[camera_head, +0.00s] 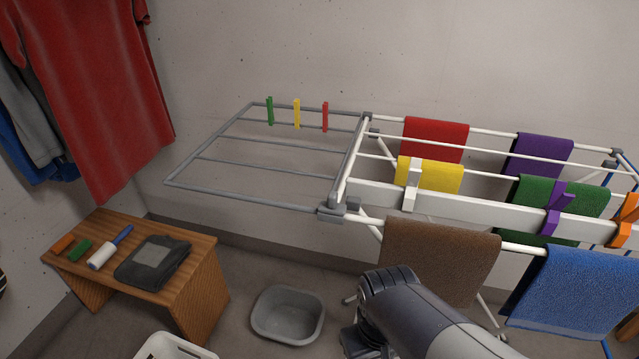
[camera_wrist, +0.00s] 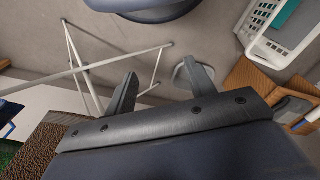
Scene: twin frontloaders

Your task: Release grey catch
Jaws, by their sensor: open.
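A drying rack (camera_head: 460,208) stands by the wall, its grey side wing (camera_head: 215,187) spread out level at the left. At the wing's front corner, a grey block (camera_head: 331,213) joins it to the white frame. In the head view my arm is in front of and below the rack. The wrist view does not clearly show the catch.
A brown towel (camera_head: 440,258) and a blue towel (camera_head: 580,290) hang at the rack's front. White (camera_head: 412,186), purple (camera_head: 551,222) and orange (camera_head: 624,236) clips sit on the white board. A grey basin (camera_head: 288,314) and a wooden bench (camera_head: 205,270) stand at the lower left.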

